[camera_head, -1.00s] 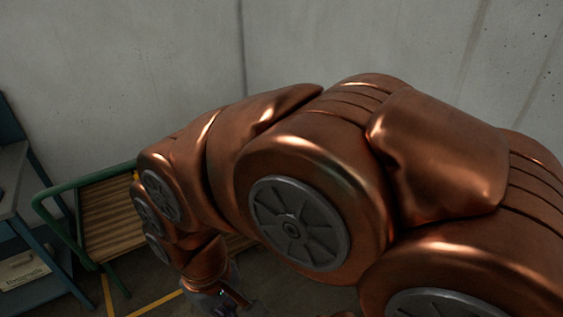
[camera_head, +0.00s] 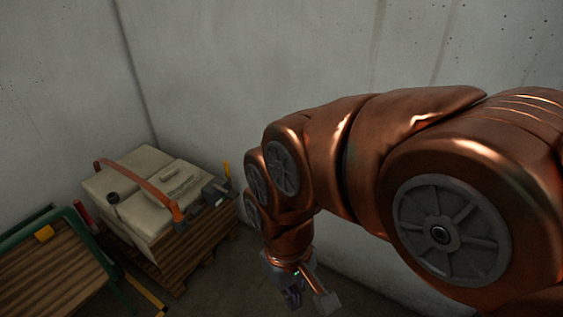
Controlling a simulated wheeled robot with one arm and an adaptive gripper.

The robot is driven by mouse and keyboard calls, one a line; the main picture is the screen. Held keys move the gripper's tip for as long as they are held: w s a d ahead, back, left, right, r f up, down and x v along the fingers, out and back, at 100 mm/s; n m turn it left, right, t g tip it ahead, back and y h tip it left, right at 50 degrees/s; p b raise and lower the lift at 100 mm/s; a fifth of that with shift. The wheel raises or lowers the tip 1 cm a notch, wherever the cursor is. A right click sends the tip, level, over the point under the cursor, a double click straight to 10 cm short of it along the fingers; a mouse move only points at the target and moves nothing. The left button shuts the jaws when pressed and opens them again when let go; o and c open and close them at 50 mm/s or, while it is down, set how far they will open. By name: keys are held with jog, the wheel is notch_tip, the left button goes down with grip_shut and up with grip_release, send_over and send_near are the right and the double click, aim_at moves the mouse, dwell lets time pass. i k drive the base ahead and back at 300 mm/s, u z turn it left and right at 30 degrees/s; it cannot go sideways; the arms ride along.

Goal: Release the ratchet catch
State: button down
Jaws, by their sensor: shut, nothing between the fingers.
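A grey ratchet-like fitting (camera_head: 214,192) sits at the right end of the strapped load, with a yellow tab (camera_head: 227,169) standing up beside it. I cannot make out the catch itself at this size. An orange strap or bar (camera_head: 142,186) runs over the beige packages (camera_head: 128,176), which sit on a wooden pallet (camera_head: 168,273). My gripper (camera_head: 300,296) hangs low at the bottom centre, right of the load and apart from it. It is shut and empty; its fingertips are small and partly unclear.
A green rail (camera_head: 92,247) with slatted wood stands at the lower left, and a red cylinder (camera_head: 82,212) shows near it. Concrete walls (camera_head: 250,60) meet in a corner behind the load. My copper arm covers much of the right side. Some dark floor shows around my gripper.

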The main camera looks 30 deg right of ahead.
aim_at(225, 163)
jog(key=z, duration=0.7)
jog(key=i, duration=1.4)
jog(key=z, duration=0.6)
jog(key=i, duration=0.5)
jog(key=u, duration=2.25)
